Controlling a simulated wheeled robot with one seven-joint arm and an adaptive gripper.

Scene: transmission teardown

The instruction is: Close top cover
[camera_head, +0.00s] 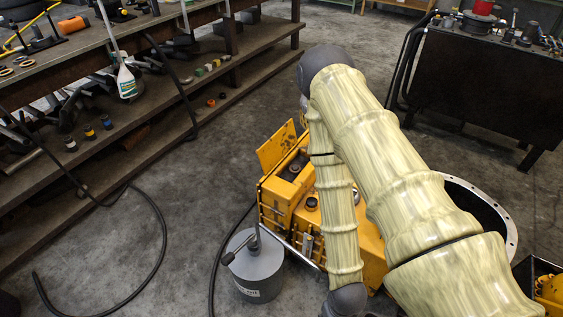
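A yellow transmission unit (277,205) stands on the floor at the picture's middle, partly hidden behind my arm. A flat yellow panel (275,147) stands tilted up at its far left end; it looks like the top cover, raised. The unit's top beside the panel is open, with dark round parts inside. My arm crosses in front, bending at a dark elbow above the unit and coming down to a dark joint at the bottom edge. My gripper is not in view, so its state and its distance from the panel cannot be seen.
A grey drum (256,272) with a handle stands left of the unit. A large flanged ring (507,222) lies behind my arm at right. A shelved workbench (160,125) fills the upper left, a dark table (480,85) the upper right. A black hose (160,225) lies on the floor.

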